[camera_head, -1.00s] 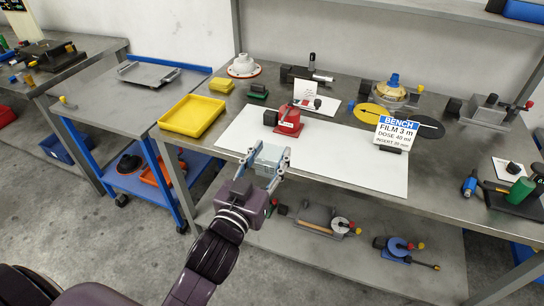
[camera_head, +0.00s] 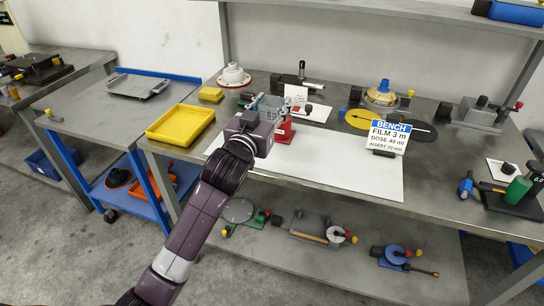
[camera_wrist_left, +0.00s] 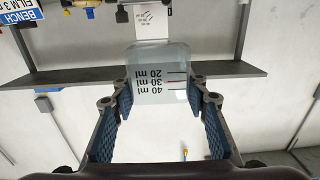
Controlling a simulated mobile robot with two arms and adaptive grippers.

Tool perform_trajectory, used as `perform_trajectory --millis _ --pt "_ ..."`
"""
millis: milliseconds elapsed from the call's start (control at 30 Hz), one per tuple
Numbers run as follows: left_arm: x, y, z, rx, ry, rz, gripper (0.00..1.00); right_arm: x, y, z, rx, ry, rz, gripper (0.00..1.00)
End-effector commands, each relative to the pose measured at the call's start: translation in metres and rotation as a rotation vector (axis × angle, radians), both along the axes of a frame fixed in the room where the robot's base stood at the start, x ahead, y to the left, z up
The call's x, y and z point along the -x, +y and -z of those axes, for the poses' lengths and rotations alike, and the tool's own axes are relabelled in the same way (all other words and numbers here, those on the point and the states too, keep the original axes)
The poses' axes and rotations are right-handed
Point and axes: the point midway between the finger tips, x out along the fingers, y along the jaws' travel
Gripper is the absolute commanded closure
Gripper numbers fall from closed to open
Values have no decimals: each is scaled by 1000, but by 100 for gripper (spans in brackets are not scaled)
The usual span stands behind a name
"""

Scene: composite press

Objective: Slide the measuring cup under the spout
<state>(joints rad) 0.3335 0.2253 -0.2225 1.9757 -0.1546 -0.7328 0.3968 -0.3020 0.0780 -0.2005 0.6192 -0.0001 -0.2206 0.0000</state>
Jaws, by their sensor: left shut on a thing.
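My left gripper (camera_head: 268,110) is shut on the clear measuring cup (camera_wrist_left: 160,72), whose black 20, 30 and 40 ml marks appear upside down in the left wrist view. The blue finger pads sit on either side of the cup. In the head view the cup (camera_head: 270,104) is partly hidden by the gripper and wrist, above the back left part of the white mat. A red device (camera_head: 285,132) stands close to the right of the gripper, partly covered by it. I cannot make out a spout. My right gripper is not in view.
A yellow tray (camera_head: 180,124) lies left of the white mat (camera_head: 340,176). A bench sign (camera_head: 388,136) stands at the mat's right rear. A white card (camera_head: 307,110) and a dark instrument (camera_head: 300,80) are behind the red device. The mat's middle is clear.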

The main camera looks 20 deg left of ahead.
Motion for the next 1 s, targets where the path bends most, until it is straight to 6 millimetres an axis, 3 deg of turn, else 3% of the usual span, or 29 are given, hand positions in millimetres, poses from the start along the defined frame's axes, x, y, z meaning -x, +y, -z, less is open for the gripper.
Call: perform_trajectory --millis 33,300,800,1000 --pt "1 0 18 0 7 1 82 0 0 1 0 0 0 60" --pt "1 0 87 1 4 0 82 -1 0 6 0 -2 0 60" --pt "1 -1 150 2 1 0 82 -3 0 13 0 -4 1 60" --pt "1 -1 156 1 -2 1 82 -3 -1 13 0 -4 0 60"
